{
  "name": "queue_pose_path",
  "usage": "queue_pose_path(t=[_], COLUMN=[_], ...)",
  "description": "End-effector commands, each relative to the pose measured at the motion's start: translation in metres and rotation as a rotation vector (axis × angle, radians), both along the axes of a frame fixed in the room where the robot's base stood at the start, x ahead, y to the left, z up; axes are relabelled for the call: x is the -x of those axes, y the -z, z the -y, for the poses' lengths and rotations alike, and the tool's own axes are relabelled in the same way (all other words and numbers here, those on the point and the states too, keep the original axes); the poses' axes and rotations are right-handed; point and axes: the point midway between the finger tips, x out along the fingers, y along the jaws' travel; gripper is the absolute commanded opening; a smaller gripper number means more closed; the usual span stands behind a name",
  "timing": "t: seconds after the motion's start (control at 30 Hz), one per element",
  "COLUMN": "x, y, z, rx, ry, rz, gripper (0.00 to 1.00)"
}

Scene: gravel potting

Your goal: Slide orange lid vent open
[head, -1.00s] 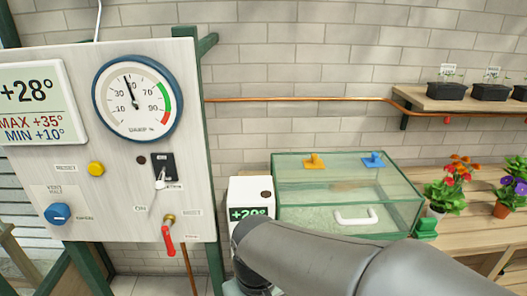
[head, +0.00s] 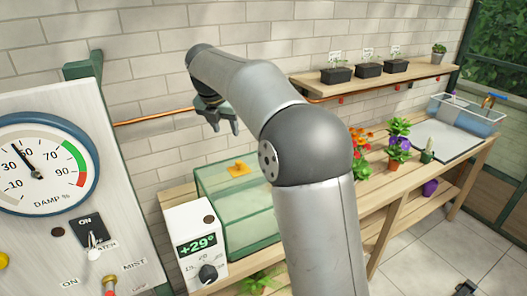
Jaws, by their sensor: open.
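The orange lid vent (head: 238,168) is a small tab on the glass lid of the green-framed propagator box (head: 222,222), in the head view. My gripper (head: 224,128) is open and empty, pointing down above and behind the box, a little left of the vent in the picture and apart from it. My arm hides the right part of the box, including the blue tab and the white handle.
A white thermostat (head: 196,245) reading +29° stands against the left of the box. A control panel (head: 75,180) with a damp gauge (head: 40,163) is at the left. A copper pipe (head: 150,117) runs along the wall. Flowers (head: 362,140) stand right on the bench. A shelf holds black pots (head: 369,69).

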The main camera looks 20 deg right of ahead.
Motion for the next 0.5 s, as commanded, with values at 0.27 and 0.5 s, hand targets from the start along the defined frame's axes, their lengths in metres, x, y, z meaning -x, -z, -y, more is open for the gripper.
queue_pose_path(t=[0.27, 0.5], x=[-0.013, -0.029], y=[0.018, 0.065], z=[0.005, 0.015], rx=[0.02, 0.019], ry=[-0.049, -0.048], rz=[-0.007, -0.009], gripper=[0.43, 0.43])
